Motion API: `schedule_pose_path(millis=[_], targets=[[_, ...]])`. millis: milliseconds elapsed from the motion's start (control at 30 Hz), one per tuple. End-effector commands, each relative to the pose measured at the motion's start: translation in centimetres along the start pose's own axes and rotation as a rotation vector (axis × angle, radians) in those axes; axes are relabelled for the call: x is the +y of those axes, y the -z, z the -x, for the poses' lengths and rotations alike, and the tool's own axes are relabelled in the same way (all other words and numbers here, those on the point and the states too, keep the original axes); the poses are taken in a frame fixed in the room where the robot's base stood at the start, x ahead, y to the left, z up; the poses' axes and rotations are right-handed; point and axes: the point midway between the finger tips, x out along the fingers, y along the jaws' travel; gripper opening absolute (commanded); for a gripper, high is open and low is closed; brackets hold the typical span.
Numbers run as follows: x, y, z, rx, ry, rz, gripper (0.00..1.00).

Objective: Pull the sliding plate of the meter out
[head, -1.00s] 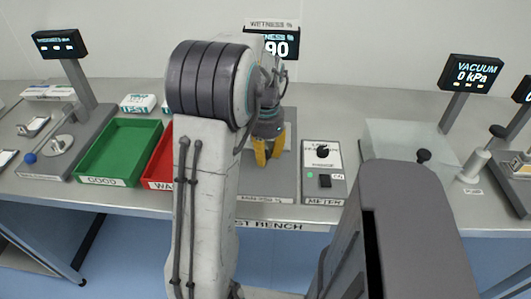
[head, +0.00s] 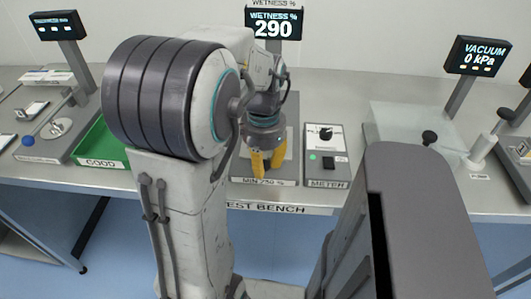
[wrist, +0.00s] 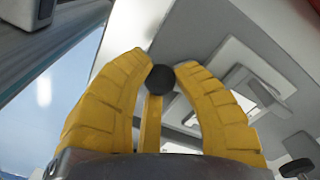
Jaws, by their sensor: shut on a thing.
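The wetness meter's grey base (head: 293,135) stands at the middle of the bench, with a "MIN 250 %" label on its front. Its display (head: 273,24) reads 290. My gripper (head: 267,168) is over the front part of this base, with its yellow fingers pointing down. In the wrist view, my gripper (wrist: 163,66) is shut on a dark round knob (wrist: 162,80) between its fingertips. My arm and fingers hide most of the sliding plate in the head view, so how far out it is cannot be told.
A control box labelled METER (head: 325,157) stands close to the right of the base. A green tray (head: 101,146) is at the left, partly behind my arm. A clear vacuum box (head: 400,125) is at the right. The bench's front edge (head: 300,209) runs just below the gripper.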

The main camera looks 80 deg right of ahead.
Motion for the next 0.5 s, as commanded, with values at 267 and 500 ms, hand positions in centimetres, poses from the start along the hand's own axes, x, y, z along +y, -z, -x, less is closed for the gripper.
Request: schedule_pose_path(millis=[267, 500], targets=[[0.68, -0.71, -0.18, -0.006, -0.004, -0.001, 0.00], [0.65, -0.68, -0.18, -0.006, -0.004, -0.001, 0.32]])
